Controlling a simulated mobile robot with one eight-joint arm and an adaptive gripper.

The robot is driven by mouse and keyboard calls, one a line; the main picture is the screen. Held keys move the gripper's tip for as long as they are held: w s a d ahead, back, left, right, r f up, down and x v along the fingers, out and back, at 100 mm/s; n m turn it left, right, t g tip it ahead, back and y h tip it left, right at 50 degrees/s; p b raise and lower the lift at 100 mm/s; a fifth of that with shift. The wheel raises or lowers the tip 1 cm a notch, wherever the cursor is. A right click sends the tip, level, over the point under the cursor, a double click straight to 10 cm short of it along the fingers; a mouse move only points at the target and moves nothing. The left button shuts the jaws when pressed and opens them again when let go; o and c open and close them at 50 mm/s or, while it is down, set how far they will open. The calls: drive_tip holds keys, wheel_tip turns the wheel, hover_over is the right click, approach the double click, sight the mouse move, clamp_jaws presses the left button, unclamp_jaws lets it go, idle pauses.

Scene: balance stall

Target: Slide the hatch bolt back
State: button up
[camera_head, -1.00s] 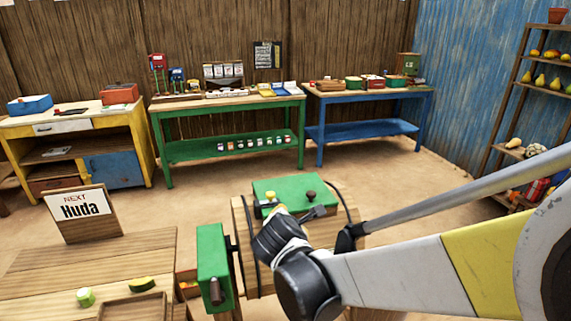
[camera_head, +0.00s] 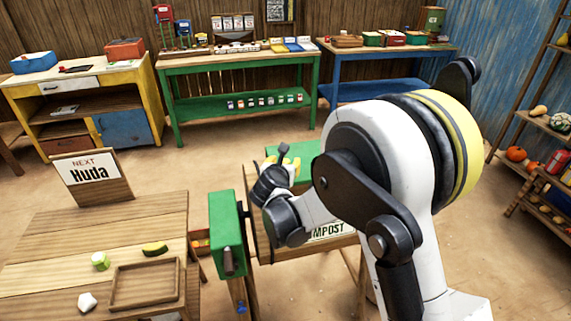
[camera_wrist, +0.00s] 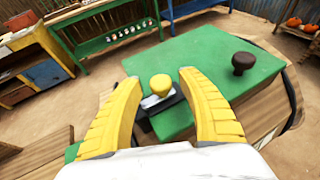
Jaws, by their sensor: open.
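The hatch is a green panel (camera_wrist: 245,58) on top of a wooden drum. The hatch bolt has a round yellow knob (camera_wrist: 160,84) on a small metal plate, near the panel's left edge in the wrist view. My gripper (camera_wrist: 160,79) is open, with one yellow finger on each side of the knob. A gap shows between each finger and the knob, so nothing is held. In the head view my gripper (camera_head: 284,164) is over the left part of the green panel (camera_head: 300,154). My arm hides much of the drum there, and the knob is hard to make out.
A dark knob (camera_wrist: 242,62) stands on the panel right of the bolt. A green box with a crank (camera_head: 226,235) is left of the drum. A wooden table (camera_head: 60,225) with a tray (camera_head: 179,268) stands at left. Open floor lies behind the drum.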

drive_tip(key=shift+w+f, duration=0.25)
drive_tip(key=shift+w, duration=0.4)
clamp_jaws()
drive_tip(key=shift+w+d+b, duration=0.15)
drive_tip(key=shift+w+d, duration=0.1)
drive_tip(key=shift+d, duration=0.65)
drive_tip(key=shift+w+d+b, duration=0.15)
drive_tip(key=shift+w+d, duration=0.05)
drive_tip(key=shift+d, duration=0.65)
drive_tip(key=shift+a, duration=0.1)
